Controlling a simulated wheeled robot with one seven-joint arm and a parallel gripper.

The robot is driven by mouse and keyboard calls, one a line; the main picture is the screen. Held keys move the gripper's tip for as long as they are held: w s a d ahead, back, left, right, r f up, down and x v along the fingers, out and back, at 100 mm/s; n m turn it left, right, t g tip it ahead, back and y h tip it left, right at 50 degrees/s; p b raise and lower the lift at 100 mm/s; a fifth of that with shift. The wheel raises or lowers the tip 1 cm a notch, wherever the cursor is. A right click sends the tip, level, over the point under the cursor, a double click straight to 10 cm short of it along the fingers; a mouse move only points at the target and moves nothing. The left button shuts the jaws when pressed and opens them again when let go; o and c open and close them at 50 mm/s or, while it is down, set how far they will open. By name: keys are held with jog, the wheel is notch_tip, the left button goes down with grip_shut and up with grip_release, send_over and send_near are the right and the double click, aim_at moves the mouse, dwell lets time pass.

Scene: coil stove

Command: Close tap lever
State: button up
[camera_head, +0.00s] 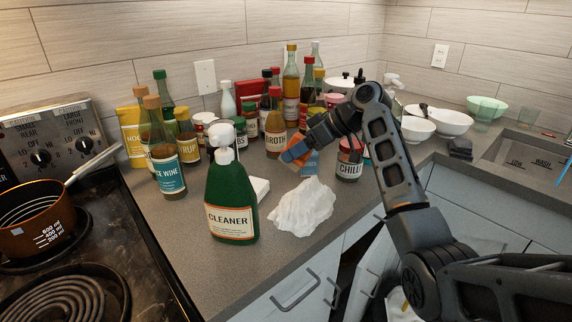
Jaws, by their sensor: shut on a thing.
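No tap or tap lever can be made out in this view. Part of the sink (552,176) shows at the right edge, with lettering on its basin floor. My gripper (302,149) is over the counter in the middle, left of the chili jar. It is shut on a small orange and blue block (295,151), perhaps a sponge. My arm and the gripper's own body hide the fingertips in part.
A green cleaner spray bottle (231,190) and a crumpled white cloth (303,208) stand near the counter's front edge. Several bottles crowd the wall. A chili jar (349,164) stands by my arm. White bowls (451,122) sit toward the sink. A pot (38,217) is on the stove.

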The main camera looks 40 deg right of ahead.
jog(key=x, duration=0.3)
jog(key=shift+a+r, duration=0.15)
jog(key=shift+a, duration=0.1)
jog(key=shift+f+p, duration=0.5)
jog(key=shift+f, duration=1.5)
jog(key=shift+f, duration=0.2)
jog(key=o, duration=0.7)
jog(key=shift+c, duration=0.2)
jog(key=shift+r, duration=0.1)
